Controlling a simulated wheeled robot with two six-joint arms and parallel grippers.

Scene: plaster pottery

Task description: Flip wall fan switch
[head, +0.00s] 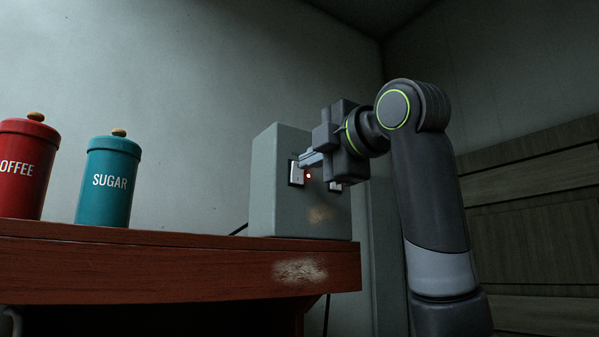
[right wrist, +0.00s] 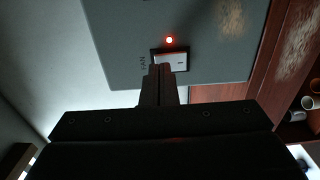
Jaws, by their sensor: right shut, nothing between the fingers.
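A grey box (head: 275,195) stands on a red-brown wooden shelf. On its front is a white switch (head: 296,177) in a dark frame, with a small lit red light (head: 308,176) beside it. In the right wrist view the switch (right wrist: 181,61) has the word FAN printed next to it, and the red light (right wrist: 169,40) glows near it. My right gripper (head: 304,159) is shut and empty. Its fingertips are at the edge of the switch and partly cover it; I cannot tell whether they touch. My left gripper is not in view.
A teal SUGAR canister (head: 108,185) and a red COFFEE canister (head: 22,170) stand to the left on the shelf (head: 150,265). A wall rises behind. The shelf between teal canister and box is clear.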

